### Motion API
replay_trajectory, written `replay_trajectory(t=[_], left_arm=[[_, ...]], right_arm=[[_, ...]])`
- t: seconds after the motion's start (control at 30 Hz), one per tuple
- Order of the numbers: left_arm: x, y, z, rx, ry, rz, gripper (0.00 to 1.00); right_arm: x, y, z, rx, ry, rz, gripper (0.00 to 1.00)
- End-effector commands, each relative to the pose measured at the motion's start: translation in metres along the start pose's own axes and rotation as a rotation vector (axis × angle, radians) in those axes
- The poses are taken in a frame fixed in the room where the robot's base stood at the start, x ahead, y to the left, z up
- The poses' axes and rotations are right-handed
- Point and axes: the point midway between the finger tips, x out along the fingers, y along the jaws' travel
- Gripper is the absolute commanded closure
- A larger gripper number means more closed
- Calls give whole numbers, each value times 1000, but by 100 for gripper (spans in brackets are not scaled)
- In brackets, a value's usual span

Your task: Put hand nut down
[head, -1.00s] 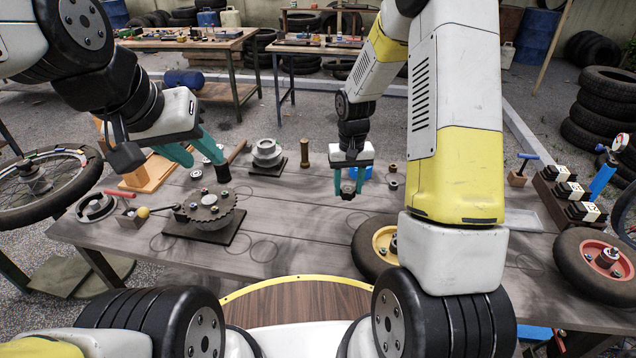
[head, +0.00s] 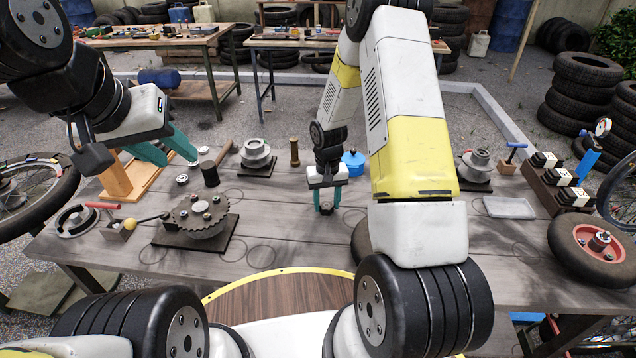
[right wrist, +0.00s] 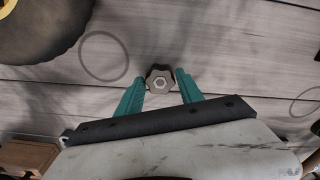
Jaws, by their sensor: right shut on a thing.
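The hand nut (right wrist: 159,79) is a dark lobed knob with a pale hexagonal centre. It sits between the teal fingertips of my right gripper (right wrist: 160,80) in the right wrist view. In the head view my right gripper (head: 326,207) points down low over the middle of the wooden table (head: 290,225), shut on the nut (head: 326,209). I cannot tell whether the nut touches the tabletop. My left gripper (head: 180,161) is open and empty above the left part of the table, apart from the objects there.
A toothed disc on a plate (head: 200,215) stands to the left, with a grey hub (head: 256,153) and brass cylinder (head: 295,152) behind. A blue pot (head: 353,162) is just behind my right gripper. Bare boards with drawn rings lie around the gripper.

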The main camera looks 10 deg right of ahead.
Motion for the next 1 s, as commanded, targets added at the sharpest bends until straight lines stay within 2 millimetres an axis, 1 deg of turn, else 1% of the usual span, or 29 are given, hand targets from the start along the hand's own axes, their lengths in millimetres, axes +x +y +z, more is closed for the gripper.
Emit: replay_trajectory(t=[0.1, 0.13, 0.2, 0.23, 0.53, 0.67, 0.77, 1.0], left_arm=[[0, 0, 0, 0, 0, 0, 64], [0, 0, 0, 0, 0, 0, 64], [0, 0, 0, 0, 0, 0, 64], [0, 0, 0, 0, 0, 0, 64], [0, 0, 0, 0, 0, 0, 64], [0, 0, 0, 0, 0, 0, 64], [0, 0, 0, 0, 0, 0, 64], [0, 0, 0, 0, 0, 0, 64]], right_arm=[[3, 0, 0, 0, -1, 0, 100], [3, 0, 0, 0, -1, 0, 52], [2, 0, 0, 0, -1, 0, 38], [2, 0, 0, 0, -1, 0, 34], [2, 0, 0, 0, 0, 0, 34], [-8, 0, -1, 0, 2, 0, 34], [-24, 0, -1, 1, 4, -1, 34], [-76, 0, -1, 0, 4, -1, 34]])
